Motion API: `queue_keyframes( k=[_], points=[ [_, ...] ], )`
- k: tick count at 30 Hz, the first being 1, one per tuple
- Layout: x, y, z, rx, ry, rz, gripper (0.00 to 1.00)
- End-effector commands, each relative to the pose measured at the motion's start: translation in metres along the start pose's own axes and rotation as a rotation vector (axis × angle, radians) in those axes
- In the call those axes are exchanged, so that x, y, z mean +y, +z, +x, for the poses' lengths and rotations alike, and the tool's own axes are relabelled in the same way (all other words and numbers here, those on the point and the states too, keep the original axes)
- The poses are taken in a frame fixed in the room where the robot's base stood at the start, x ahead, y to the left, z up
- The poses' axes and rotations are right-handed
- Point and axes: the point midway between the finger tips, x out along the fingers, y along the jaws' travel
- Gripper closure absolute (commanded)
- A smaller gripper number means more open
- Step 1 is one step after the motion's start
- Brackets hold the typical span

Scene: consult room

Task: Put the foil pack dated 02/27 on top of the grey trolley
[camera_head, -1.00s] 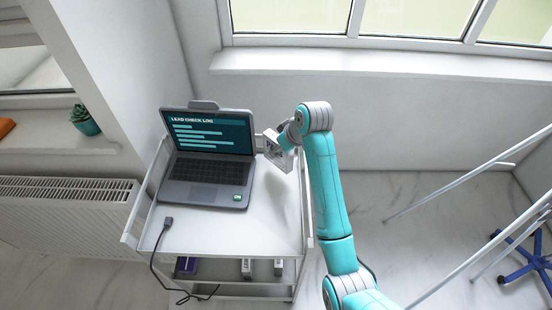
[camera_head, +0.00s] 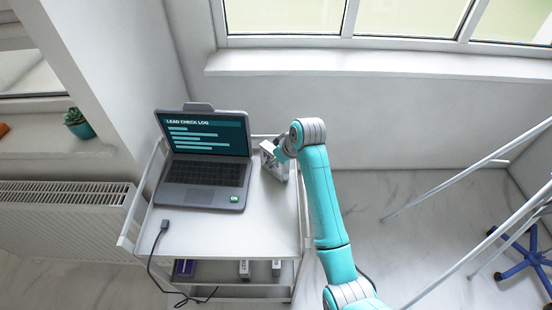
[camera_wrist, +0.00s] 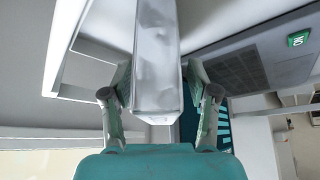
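My gripper (camera_head: 281,152) is at the back right of the pale grey trolley's top (camera_head: 220,232), to the right of the laptop. It is shut on a silver-white foil pack (camera_head: 273,163), which stands out below the fingers over or on the top. In the wrist view the pack (camera_wrist: 156,60) lies between the two fingers (camera_wrist: 158,78), which press its sides. Whether its lower end touches the trolley top is not clear. The date on the pack cannot be read.
An open laptop (camera_head: 204,185) fills the back left of the trolley top; a black cable (camera_head: 156,245) hangs over its front. Small boxes (camera_head: 244,268) and a purple box (camera_head: 185,267) sit on the lower shelf. The top's front right is clear. White poles (camera_head: 465,175) stand at right.

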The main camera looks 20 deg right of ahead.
Motion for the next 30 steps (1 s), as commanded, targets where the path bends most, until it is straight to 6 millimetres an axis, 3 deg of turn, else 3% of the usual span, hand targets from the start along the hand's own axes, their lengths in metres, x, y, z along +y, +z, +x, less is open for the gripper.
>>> queue_keyframes(
  k=[11,24,30],
  points=[
    [0.001,-0.002,-0.009,0.003,0.002,0.000,0.40],
    [0.001,-0.002,-0.089,0.003,0.003,0.000,0.40],
    [0.000,-0.002,-0.114,0.002,0.001,0.000,0.40]
  ],
)
